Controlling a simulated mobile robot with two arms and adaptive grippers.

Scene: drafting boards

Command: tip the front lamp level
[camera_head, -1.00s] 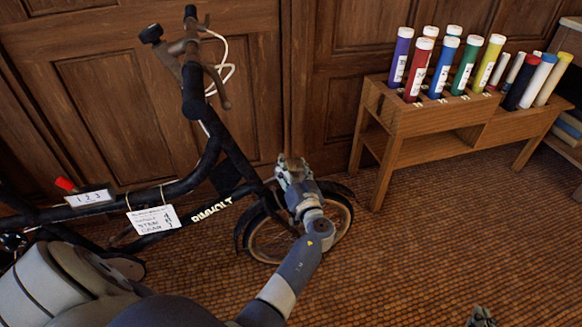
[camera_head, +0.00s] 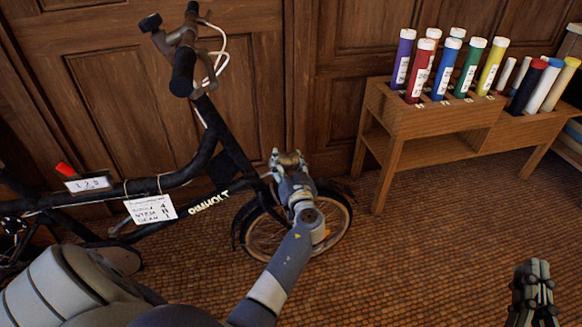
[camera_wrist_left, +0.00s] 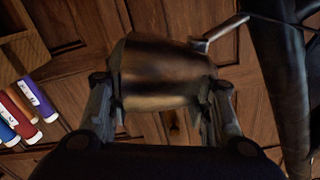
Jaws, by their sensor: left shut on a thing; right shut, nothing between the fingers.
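The front lamp is a brass-coloured metal cup (camera_wrist_left: 165,72) in the left wrist view, with a bracket (camera_wrist_left: 222,32) running to the bicycle at upper right. My left gripper (camera_wrist_left: 163,105) is shut on its sides. In the head view this gripper (camera_head: 289,165) is at the front of the black bicycle (camera_head: 190,188), above the front wheel (camera_head: 340,225), and hides most of the lamp. The lamp's exact tilt is hard to judge. My right gripper (camera_head: 533,272) is shut and empty at the lower right, well apart from the bicycle.
A wooden rack (camera_head: 425,150) with several coloured tubes stands at the right against the panelled wall (camera_head: 340,60). Handlebars (camera_head: 183,70) rise left of my left gripper. A written card (camera_head: 151,208) hangs on the frame. The tiled floor (camera_head: 420,250) between bicycle and right gripper is clear.

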